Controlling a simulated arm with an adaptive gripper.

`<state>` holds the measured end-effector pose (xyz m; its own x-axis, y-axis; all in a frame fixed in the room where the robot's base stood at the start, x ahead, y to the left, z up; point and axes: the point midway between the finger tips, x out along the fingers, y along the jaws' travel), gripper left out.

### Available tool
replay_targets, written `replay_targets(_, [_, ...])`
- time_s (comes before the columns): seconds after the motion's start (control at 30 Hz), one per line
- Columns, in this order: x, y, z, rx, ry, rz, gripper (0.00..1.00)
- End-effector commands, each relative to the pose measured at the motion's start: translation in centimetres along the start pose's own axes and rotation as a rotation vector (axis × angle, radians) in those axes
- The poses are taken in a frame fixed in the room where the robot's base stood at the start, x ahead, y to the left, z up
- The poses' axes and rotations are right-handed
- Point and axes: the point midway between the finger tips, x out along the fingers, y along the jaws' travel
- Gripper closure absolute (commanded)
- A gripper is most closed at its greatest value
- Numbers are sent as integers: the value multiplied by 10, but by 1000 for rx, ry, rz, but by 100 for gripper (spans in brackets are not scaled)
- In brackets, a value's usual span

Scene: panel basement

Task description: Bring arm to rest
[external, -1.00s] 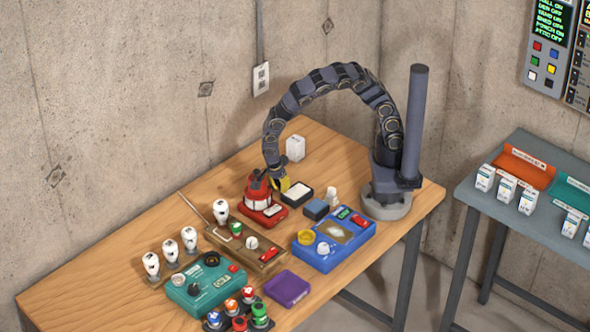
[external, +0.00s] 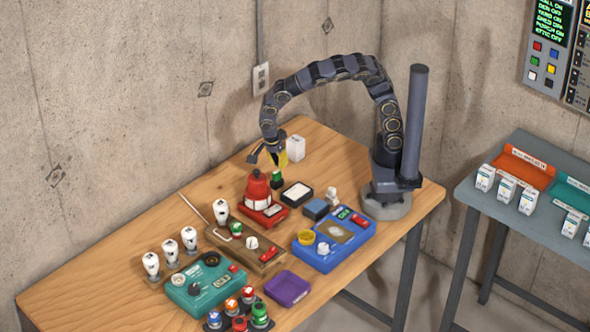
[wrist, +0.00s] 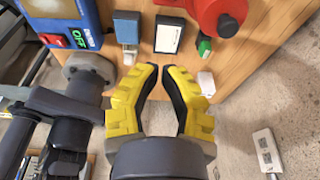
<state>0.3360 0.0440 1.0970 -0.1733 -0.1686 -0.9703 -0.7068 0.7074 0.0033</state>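My gripper (external: 268,156) hangs from the arched arm above the back part of the wooden table (external: 345,165), behind the red device. In the wrist view its yellow fingers (wrist: 160,72) are apart with nothing between them. The red device (external: 257,190) with a white band stands on a red base below and in front of it; its red body also shows in the wrist view (wrist: 205,12). A small dark and green piece (external: 277,179) stands just behind the red device, below the gripper and apart from it.
A white box (external: 295,148) stands close to the right of the gripper. A black-and-white pad (external: 297,194), a blue block (external: 316,209) and a blue panel box (external: 335,240) lie toward my base. A concrete wall rises behind the table.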

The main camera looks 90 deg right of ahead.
Motion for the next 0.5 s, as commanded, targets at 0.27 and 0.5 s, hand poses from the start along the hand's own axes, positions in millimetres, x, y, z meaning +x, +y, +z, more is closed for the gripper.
replay_targets(0.27, [-7,0,-10,-65,-5,0,100])
replay_targets(0.5, [-44,12,-73,-550,-46,9,100])
